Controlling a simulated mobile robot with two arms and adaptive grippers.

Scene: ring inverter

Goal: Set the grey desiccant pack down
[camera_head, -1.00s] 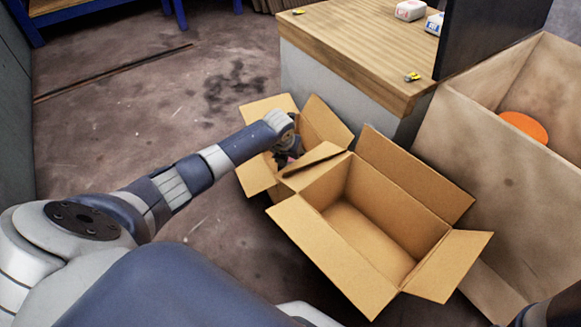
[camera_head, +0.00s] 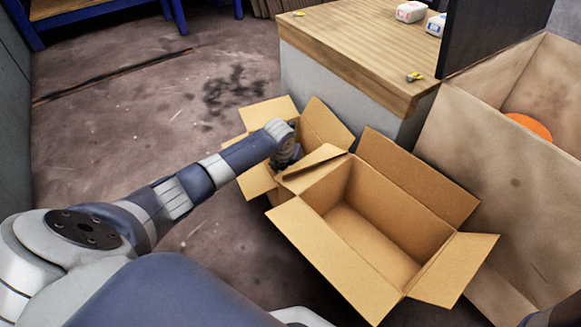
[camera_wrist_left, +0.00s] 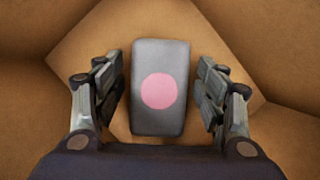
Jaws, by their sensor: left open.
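The grey desiccant pack (camera_wrist_left: 160,115) is a dark grey block with a pink round spot on its face. In the left wrist view it lies between the fingers of my left gripper (camera_wrist_left: 160,95), with a gap on each side. The gripper is open. Cardboard surrounds them. In the head view my left gripper (camera_head: 286,160) reaches down into the smaller open cardboard box (camera_head: 322,125); the wrist hides the pack there. Whether the pack rests on the box floor is hard to tell. My right gripper is not in view.
A larger open cardboard box (camera_head: 370,235) stands empty beside the smaller one. A wooden-topped counter (camera_head: 350,50) with small white packs is behind. A tall tan bin (camera_head: 470,150) holding an orange disc (camera_head: 528,126) is at right.

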